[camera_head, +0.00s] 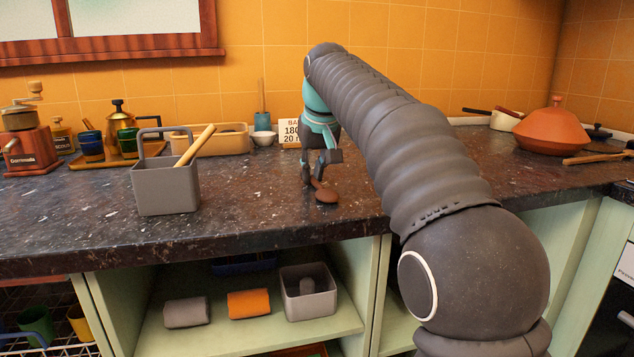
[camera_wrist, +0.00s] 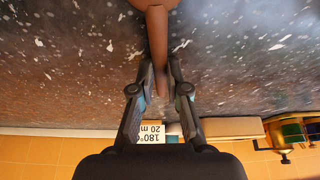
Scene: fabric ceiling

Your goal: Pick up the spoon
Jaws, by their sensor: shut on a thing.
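The brown spoon (camera_head: 326,196) is at the dark speckled counter, near its front edge, in the head view. Its rounded bowl faces the front edge and its handle runs back toward my gripper (camera_head: 318,175). In the wrist view the spoon's handle (camera_wrist: 157,40) runs down between the two fingers of my gripper (camera_wrist: 159,80), with the bowl cut off at the top edge. The fingers are shut on the handle. I cannot tell whether the spoon touches the counter or is slightly above it.
A grey caddy (camera_head: 166,190) with a wooden rolling pin stands left on the counter. A white sign (camera_head: 291,134) and a tan tray (camera_head: 236,141) are behind. An orange tagine (camera_head: 553,133) is at the far right. Bare counter (camera_head: 255,205) lies between caddy and spoon.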

